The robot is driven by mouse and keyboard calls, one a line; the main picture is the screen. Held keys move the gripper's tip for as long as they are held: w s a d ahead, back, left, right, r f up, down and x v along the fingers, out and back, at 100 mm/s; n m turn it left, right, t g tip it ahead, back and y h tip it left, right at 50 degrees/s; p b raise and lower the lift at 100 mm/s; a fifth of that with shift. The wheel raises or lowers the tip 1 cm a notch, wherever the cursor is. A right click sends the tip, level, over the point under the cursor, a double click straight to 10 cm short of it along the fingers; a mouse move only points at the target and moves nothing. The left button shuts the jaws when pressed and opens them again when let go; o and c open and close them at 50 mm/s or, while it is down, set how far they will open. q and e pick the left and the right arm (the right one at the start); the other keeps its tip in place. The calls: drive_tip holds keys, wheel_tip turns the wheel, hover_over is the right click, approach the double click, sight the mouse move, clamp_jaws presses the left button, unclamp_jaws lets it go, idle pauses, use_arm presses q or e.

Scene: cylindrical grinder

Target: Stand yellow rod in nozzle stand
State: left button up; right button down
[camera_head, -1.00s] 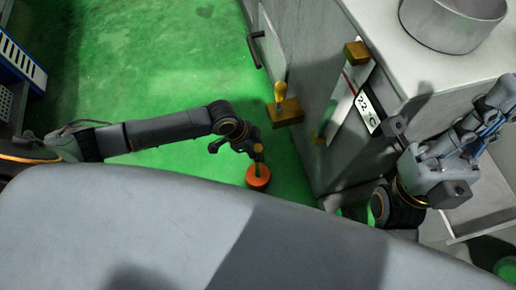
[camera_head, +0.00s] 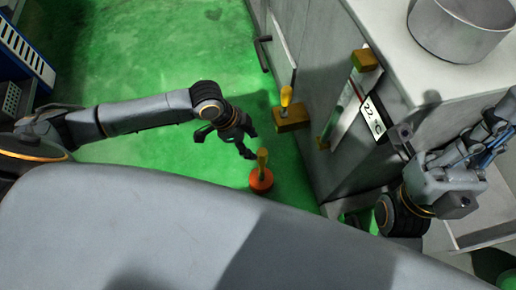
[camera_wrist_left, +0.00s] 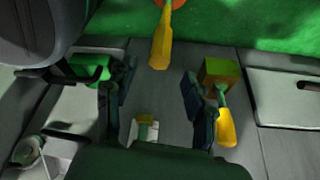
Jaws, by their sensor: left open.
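A yellow rod (camera_head: 262,158) stands upright in a round orange base (camera_head: 261,181) on the green floor. The rod also shows at the top of the left wrist view (camera_wrist_left: 162,42). A second yellow rod (camera_head: 286,95) stands at a brown block (camera_head: 291,119); both also show at right in the left wrist view, the block (camera_wrist_left: 220,70) and its rod (camera_wrist_left: 226,127). My left gripper (camera_head: 223,144) is open and empty, above and to the left of the rod in the orange base, apart from it.
A grey cabinet (camera_head: 325,95) stands to the right, with a metal pot (camera_head: 462,27) on its top. A thermometer panel (camera_head: 348,105) is on its side. A blue crate (camera_head: 25,55) is at the far left. The green floor beyond the left arm is clear.

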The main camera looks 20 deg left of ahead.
use_arm(q)
drive_tip(key=shift+v, duration=1.65)
